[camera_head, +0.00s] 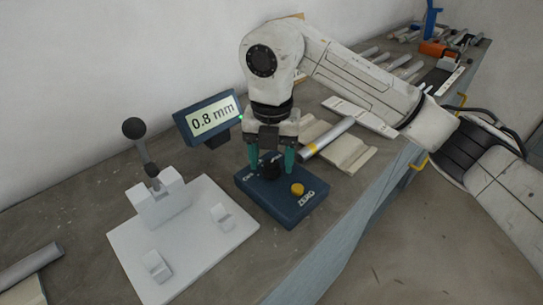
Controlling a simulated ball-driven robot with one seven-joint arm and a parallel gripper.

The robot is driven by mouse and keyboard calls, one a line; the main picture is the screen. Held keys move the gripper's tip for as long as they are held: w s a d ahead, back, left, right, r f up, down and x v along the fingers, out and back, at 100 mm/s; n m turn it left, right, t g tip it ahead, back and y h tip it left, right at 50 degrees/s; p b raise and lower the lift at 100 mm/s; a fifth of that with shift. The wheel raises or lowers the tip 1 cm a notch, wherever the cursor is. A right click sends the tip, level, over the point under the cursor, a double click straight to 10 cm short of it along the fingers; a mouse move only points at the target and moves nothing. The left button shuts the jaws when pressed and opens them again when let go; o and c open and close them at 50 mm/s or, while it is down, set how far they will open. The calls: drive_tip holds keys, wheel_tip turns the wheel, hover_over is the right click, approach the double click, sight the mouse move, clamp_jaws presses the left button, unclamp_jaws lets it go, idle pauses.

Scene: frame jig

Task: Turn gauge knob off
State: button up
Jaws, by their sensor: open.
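The gauge's dark blue base box (284,204) sits on the workbench, with a yellow knob or button (297,189) near the word ZERO. A black knob (270,169) stands on the box's back part, with lettering on either side that is partly covered. My gripper (272,165) points down over the box, its two teal fingers open on either side of the black knob. Contact between the fingers and the knob cannot be told. The gauge display (212,117) behind is lit and reads 0.8 mm, with a small green light at its right edge.
A white jig plate (190,245) with a black-ball lever (134,129) stands at left. A metal tube with a yellow band (327,138) rests on a beige block (352,155) right of my gripper. Tools and tubes lie at the far right. The bench's front edge is close to the box.

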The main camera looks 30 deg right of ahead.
drive_tip(key=shift+c, duration=0.2)
drive_tip(key=c, duration=1)
drive_tip(key=shift+n, duration=0.4)
drive_tip(key=n+b, duration=0.2)
drive_tip(key=n, duration=0.3)
drive_tip(key=shift+n+b, duration=0.3)
drive_tip(key=n+b, duration=0.1)
drive_tip(key=n, duration=1)
drive_tip(key=shift+r+n, duration=0.1)
drive_tip(key=shift+n, duration=0.2)
drive_tip(key=n, duration=0.5)
drive_tip(key=shift+n, duration=0.4)
